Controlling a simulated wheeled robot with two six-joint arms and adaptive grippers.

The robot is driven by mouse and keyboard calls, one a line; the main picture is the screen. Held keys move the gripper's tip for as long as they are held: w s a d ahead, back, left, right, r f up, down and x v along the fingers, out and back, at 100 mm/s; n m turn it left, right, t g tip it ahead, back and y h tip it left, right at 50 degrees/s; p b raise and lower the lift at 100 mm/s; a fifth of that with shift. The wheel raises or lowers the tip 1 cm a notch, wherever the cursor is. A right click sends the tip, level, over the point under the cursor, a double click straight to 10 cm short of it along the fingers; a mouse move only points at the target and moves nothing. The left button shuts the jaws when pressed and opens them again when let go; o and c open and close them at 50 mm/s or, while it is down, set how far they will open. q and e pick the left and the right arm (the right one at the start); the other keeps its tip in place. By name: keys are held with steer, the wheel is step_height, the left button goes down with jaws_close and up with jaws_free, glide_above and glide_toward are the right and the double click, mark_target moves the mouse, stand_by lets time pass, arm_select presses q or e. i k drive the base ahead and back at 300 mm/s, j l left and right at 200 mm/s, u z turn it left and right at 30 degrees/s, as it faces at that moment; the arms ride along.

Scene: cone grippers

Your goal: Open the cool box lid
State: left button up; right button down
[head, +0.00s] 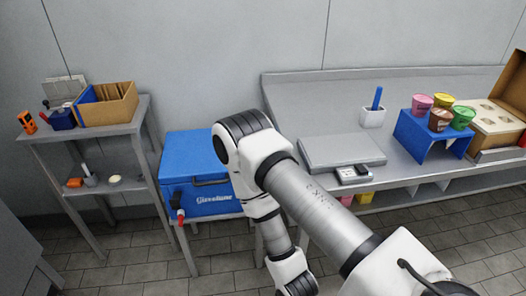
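The blue cool box (205,200) stands on a low stand left of centre, with white lettering on its front. Its blue lid (190,152) looks shut. A dark handle (210,182) lies across the front just below the lid, and a black and red fitting (178,206) sits at the front left corner. My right arm comes in from the lower right, bends in front of the box's right side and hides that part. Its far end runs out at the bottom edge, so the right gripper is out of view. My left arm and gripper do not show.
A grey shelf (92,131) at left holds a cardboard box (118,108) and small items. A steel counter (290,92) at right carries a flat grey device (340,150), a blue stand (425,130) with several cups, and an open carton (485,128). Tiled floor shows in front.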

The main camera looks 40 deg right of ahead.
mark_target(188, 156)
steer(key=z, duration=0.85)
steer(key=i+l+z, duration=0.25)
steer(key=l, duration=0.15)
steer(key=i+l+z, duration=0.15)
steer(key=l+z, duration=0.15)
